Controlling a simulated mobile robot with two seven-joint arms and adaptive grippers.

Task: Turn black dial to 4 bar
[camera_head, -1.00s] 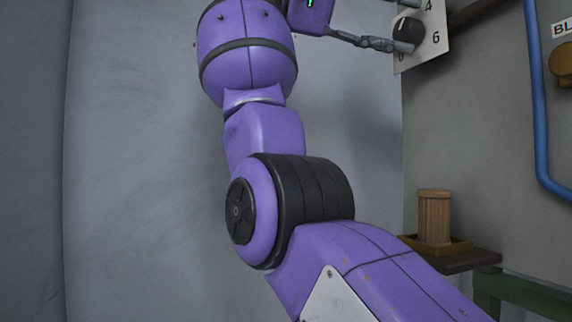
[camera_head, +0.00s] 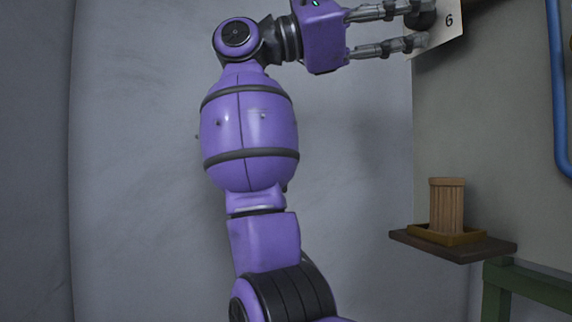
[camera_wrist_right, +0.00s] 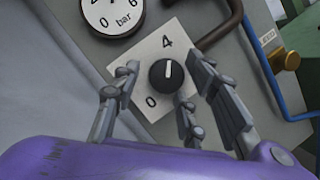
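The black dial (camera_wrist_right: 166,74) sits on a white plate (camera_wrist_right: 141,72) with a 4 above it and a 0 at its lower left. Its white mark points up, roughly toward the 4; I cannot tell the exact alignment. My right gripper (camera_wrist_right: 165,88) is open, with fingers on both sides of the dial; contact is unclear. In the head view, the right gripper (camera_head: 413,26) reaches the plate (camera_head: 447,36) at the top edge. The dial (camera_head: 425,19) is partly hidden there, and a 6 shows beside it. My left gripper is not in view.
A round gauge (camera_wrist_right: 112,14) marked bar is above left of the dial, cut off, needle unreadable. A dark pipe (camera_wrist_right: 222,30) and a blue pipe (camera_wrist_right: 262,72) run nearby.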

